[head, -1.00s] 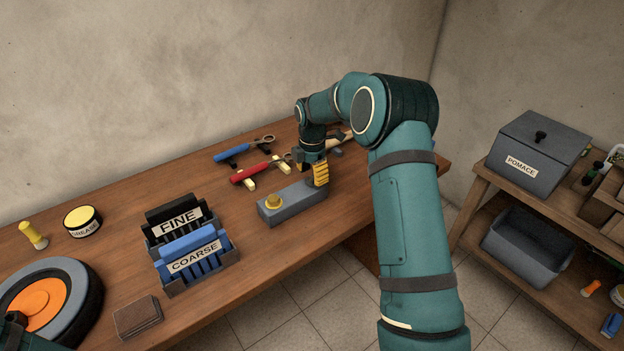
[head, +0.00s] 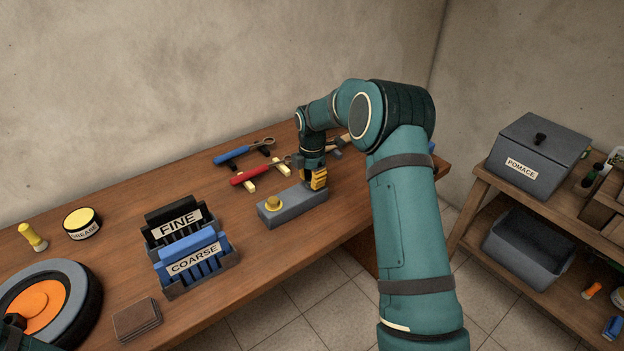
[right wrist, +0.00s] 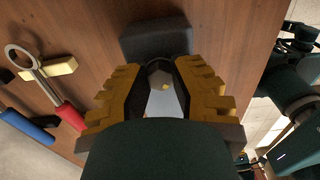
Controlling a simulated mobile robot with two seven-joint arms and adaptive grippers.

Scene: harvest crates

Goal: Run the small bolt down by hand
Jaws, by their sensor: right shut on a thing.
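A grey block (head: 292,207) lies near the front edge of the bench, with a larger yellow bolt head (head: 273,203) on its left end. My right gripper (head: 317,183) points down over the block's right end. In the right wrist view its yellow-padded fingers (right wrist: 160,88) are shut on a small greyish piece with a yellow spot, which appears to be the small bolt (right wrist: 164,87). The fingers hide most of it, and I cannot tell how deep it sits. The block also shows beyond the fingers (right wrist: 155,38).
Red-handled (head: 250,177) and blue-handled (head: 232,154) tools lie behind the block. A rack labelled FINE and COARSE (head: 205,286), a grease tin (head: 82,223) and a wheel (head: 88,290) are to the left. Bare bench lies between rack and block.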

